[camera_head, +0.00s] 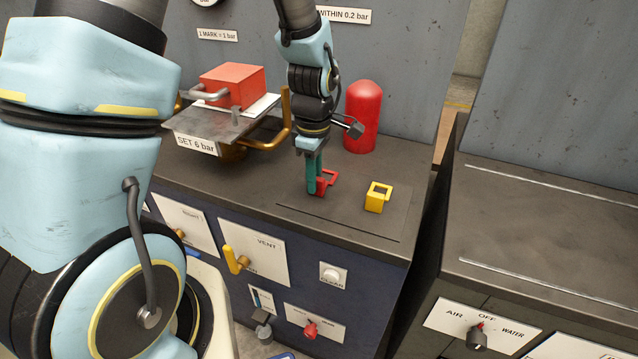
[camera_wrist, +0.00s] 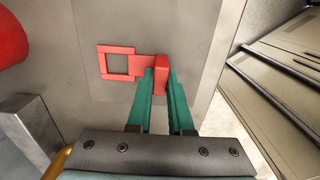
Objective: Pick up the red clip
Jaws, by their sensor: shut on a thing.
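The red clip (camera_head: 329,178) is a small block with a square open loop on one side. It is at the dark mat on the counter top, left of the yellow clip (camera_head: 375,201). My gripper (camera_head: 314,190) points down with its green fingers at the red clip. In the wrist view the two fingertips (camera_wrist: 163,75) are closed on the block end of the red clip (camera_wrist: 161,76), and its loop sticks out to the left. I cannot tell whether the clip touches the mat or is just above it.
A red cylinder (camera_head: 363,117) stands behind the mat. A red block (camera_head: 233,86) rests on a raised plate marked SET 6 bar (camera_head: 215,137) at the left. The counter's front carries a yellow VENT handle (camera_head: 235,260). A separate bench (camera_head: 560,235) is at the right, across a gap.

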